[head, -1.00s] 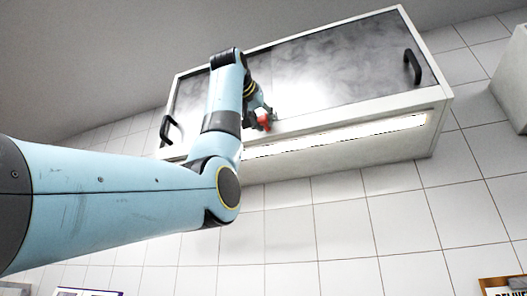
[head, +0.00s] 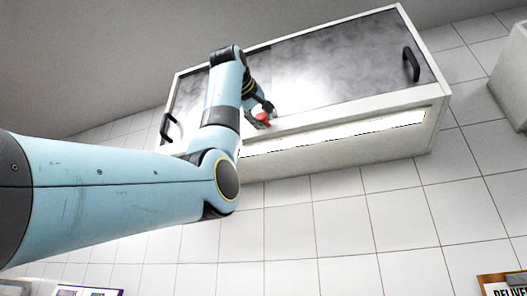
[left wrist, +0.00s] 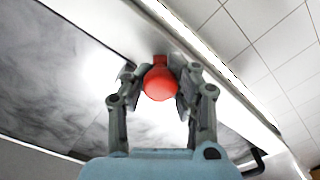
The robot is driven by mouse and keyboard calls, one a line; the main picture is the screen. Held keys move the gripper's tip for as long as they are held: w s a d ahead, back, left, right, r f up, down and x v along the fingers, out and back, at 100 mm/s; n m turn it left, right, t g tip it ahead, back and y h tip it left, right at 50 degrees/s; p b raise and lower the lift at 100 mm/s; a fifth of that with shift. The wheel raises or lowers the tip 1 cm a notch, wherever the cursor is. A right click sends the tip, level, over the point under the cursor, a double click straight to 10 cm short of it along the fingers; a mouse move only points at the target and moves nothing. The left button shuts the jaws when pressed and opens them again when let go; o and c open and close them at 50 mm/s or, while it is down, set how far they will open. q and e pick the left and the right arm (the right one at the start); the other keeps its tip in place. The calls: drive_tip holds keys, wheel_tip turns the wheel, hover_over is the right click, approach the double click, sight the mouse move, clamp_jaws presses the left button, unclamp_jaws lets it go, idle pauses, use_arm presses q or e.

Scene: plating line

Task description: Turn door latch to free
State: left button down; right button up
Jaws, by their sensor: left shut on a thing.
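The door latch (head: 262,118) is a red knob at the lower edge of a wall cabinet's dark sliding doors. In the left wrist view the red round knob (left wrist: 159,84) sits between my fingers, with a red block behind it at the white frame. My left gripper (head: 264,113) is at the latch, its fingers closed on both sides of the knob. It also shows in the left wrist view (left wrist: 161,88). My left arm hides part of the cabinet front. My right gripper is in neither view.
The white cabinet (head: 300,155) has dark glossy doors (head: 340,65), with a black handle on the right (head: 411,64) and one on the left (head: 169,127). A bright light strip (head: 340,133) runs below. White tiled wall (head: 330,225) lies beneath. Another white box (head: 512,80) is at the far right.

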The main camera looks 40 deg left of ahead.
use_arm(q)
drive_tip(key=n, duration=0.5)
drive_tip(key=shift+w+f+n+b, duration=0.1)
drive_tip(key=shift+f+n+b, duration=0.2)
drive_tip(key=shift+f, duration=0.05)
drive_tip(key=n, duration=0.4)
drive_tip(key=shift+n, duration=0.3)
drive_tip(key=c, duration=1.5)
unclamp_jaws()
drive_tip(key=o, duration=0.5)
drive_tip(key=shift+s+r, duration=0.15)
drive_tip(key=shift+s, duration=0.15)
drive_tip(key=shift+w, duration=0.1)
